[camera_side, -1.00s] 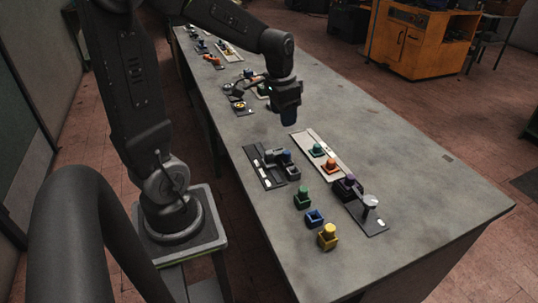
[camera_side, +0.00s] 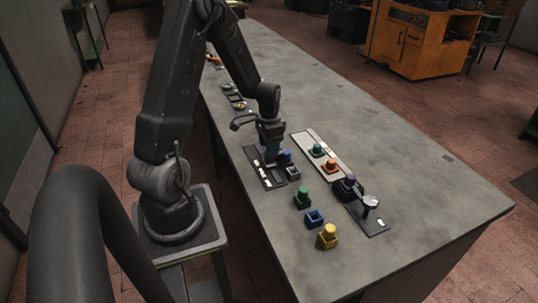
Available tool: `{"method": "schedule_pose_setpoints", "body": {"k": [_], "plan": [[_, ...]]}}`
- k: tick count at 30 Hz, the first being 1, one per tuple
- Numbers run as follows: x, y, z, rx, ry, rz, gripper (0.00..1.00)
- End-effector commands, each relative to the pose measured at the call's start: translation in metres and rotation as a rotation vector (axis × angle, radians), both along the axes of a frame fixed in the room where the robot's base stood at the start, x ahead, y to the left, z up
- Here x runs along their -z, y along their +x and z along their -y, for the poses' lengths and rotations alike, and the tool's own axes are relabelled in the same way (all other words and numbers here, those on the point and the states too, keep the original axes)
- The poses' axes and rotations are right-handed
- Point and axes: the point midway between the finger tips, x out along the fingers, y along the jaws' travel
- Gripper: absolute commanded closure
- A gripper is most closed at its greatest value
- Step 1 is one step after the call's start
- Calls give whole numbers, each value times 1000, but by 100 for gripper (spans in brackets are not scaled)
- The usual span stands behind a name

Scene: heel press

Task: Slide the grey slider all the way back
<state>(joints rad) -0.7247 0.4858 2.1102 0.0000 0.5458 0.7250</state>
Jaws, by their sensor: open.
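A small grey block (camera_side: 293,173), which looks like the grey slider, sits near the right end of a dark plate (camera_side: 257,162) with white marks. A blue knob (camera_side: 287,156) stands just behind the block. My gripper (camera_side: 272,160) points down low over the dark plate, left of the blue knob and behind and left of the grey block. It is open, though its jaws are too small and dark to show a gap. I cannot tell whether it touches anything. It hides part of the plate and the dark part that stands there.
Green (camera_side: 303,197), blue (camera_side: 315,218) and yellow (camera_side: 328,237) pieces stand in front. A light plate (camera_side: 305,138) with green and orange knobs lies to the right. A purple piece (camera_side: 347,187) and a metal-topped lever (camera_side: 370,203) stand further right. The right side of the table is clear.

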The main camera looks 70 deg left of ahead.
Motion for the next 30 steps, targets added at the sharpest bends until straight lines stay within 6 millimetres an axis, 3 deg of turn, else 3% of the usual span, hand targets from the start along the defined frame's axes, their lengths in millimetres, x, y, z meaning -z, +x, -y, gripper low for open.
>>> {"method": "schedule_pose_setpoints", "body": {"k": [3,7,19,30], "plan": [[20,-1,1,0,-3,-3,51],[33,0,0,0,-1,-1,51],[39,0,0,0,0,1,51],[39,0,0,0,0,0,86]]}}
